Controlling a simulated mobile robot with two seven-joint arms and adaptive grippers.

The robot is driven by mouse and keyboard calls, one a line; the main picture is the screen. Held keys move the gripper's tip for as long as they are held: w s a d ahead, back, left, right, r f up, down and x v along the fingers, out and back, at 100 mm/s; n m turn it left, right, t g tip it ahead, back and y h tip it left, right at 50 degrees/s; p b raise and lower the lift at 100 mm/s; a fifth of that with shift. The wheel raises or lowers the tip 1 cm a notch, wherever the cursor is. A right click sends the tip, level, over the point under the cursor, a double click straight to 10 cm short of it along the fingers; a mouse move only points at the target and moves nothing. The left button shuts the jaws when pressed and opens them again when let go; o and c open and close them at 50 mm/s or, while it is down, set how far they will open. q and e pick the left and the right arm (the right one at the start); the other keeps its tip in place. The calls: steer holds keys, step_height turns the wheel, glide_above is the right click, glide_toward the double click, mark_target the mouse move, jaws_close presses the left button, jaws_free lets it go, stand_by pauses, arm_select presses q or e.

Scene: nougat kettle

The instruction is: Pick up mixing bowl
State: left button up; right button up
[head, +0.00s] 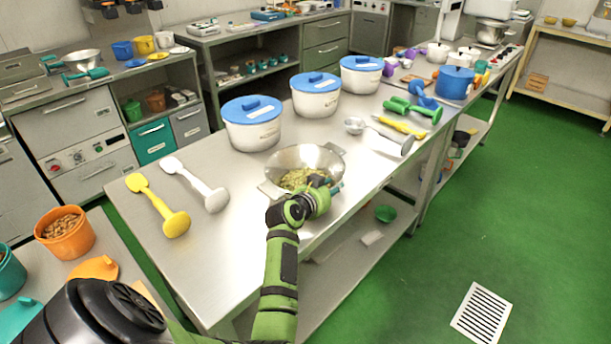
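The mixing bowl (306,156) is a wide silver metal bowl on the steel table, near its front edge. It holds a yellow-green crumbly mass (299,179). My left gripper (331,185) is at the bowl's near right rim, at the end of my green arm. The wrist hides part of the near rim. The fingers are small and partly hidden, so I cannot tell whether they are open or closed on the rim. My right gripper is not in view.
White tubs with blue lids (252,122) stand behind the bowl. A yellow masher (158,207) and a white masher (196,185) lie to its left. A metal scoop (355,125) and green tool (412,108) lie to the right. The table's front left is clear.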

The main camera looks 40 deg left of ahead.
arm_select(q)
steer(key=shift+w, duration=0.2)
jaws_close()
steer(key=shift+a+r, duration=0.1)
steer(key=shift+r, duration=0.1)
